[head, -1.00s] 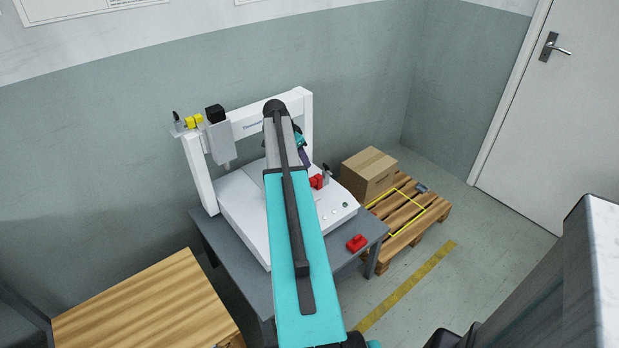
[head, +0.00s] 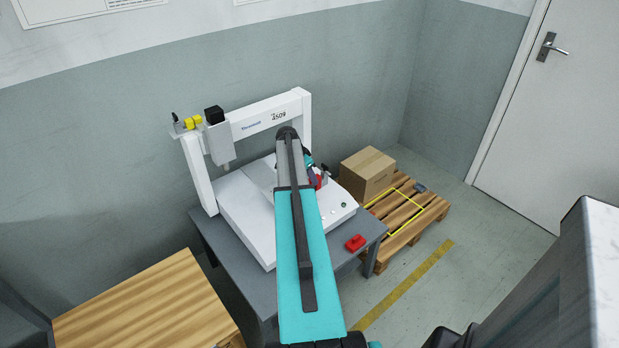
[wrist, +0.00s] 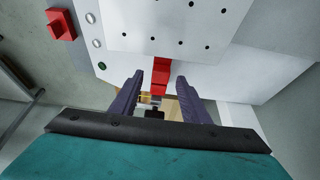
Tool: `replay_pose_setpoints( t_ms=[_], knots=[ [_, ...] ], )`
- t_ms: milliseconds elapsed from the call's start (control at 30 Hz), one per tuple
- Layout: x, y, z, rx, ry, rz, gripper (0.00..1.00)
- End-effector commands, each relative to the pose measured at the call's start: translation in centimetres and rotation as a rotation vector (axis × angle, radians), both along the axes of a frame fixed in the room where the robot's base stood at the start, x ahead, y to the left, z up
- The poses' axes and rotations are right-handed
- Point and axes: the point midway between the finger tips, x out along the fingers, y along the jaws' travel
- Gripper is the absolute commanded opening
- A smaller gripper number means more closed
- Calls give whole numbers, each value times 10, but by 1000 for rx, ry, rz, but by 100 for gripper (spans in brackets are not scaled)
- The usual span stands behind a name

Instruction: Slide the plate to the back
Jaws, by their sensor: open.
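The plate (wrist: 180,22), light grey with rows of small dark holes, lies on the white base (head: 245,222) of the gantry machine. A red block (wrist: 161,72) sits at the plate's near edge in the wrist view; it partly shows in the head view (head: 318,181). My gripper (wrist: 156,92) is open, its two dark purple fingers on either side of the red block. Gaps show between fingers and block, and I cannot tell whether the tips are level with it. In the head view my arm hides much of the plate and gripper.
The white gantry frame (head: 258,119) with a screwdriver head (head: 220,141) stands over the back of the base. A red button box (head: 355,243) is on the grey table (head: 222,252). A cardboard box (head: 368,172) stands on a pallet (head: 425,213) at right.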

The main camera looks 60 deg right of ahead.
Motion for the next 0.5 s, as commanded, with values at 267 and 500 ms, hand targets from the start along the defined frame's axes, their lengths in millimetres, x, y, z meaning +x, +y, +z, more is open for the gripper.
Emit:
replay_pose_setpoints(
  t_ms=[267, 500],
  knots=[
    [-2, -5, -14, 0, 1, 1, 42],
    [-1, -5, -15, 0, 0, 1, 42]
  ],
)
